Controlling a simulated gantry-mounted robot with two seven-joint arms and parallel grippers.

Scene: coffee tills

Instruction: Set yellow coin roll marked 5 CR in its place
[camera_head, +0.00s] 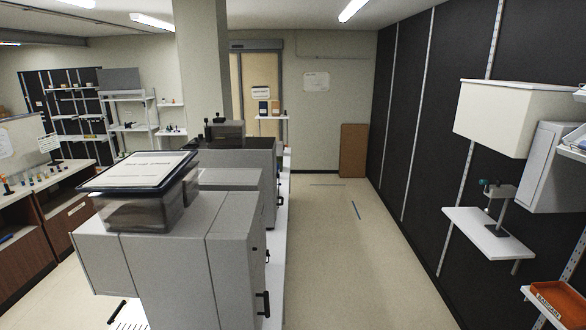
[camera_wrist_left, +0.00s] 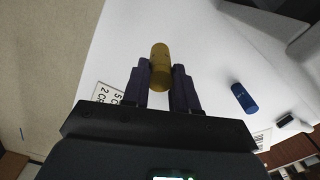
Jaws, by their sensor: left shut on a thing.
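The yellow coin roll (camera_wrist_left: 159,62) shows in the left wrist view, between the fingertips of my left gripper (camera_wrist_left: 160,85). The gripper is shut on it. The roll's far end points up the picture, and any marking on it is too small to read. A white surface (camera_wrist_left: 215,50) lies beyond the roll; I cannot tell whether they touch. A white label (camera_wrist_left: 104,94) with black print, partly showing "5 C" and "2 CR", lies left of the gripper. A blue roll (camera_wrist_left: 243,98) lies on the white surface to the right. Neither gripper shows in the head view.
Grey machines (camera_head: 170,262) stand on a white counter in the head view. A screen (camera_head: 140,170) sits on the nearest one. An open aisle (camera_head: 335,240) runs right of the counter. A wall shelf (camera_head: 488,234) and an orange tray (camera_head: 556,300) are at the right.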

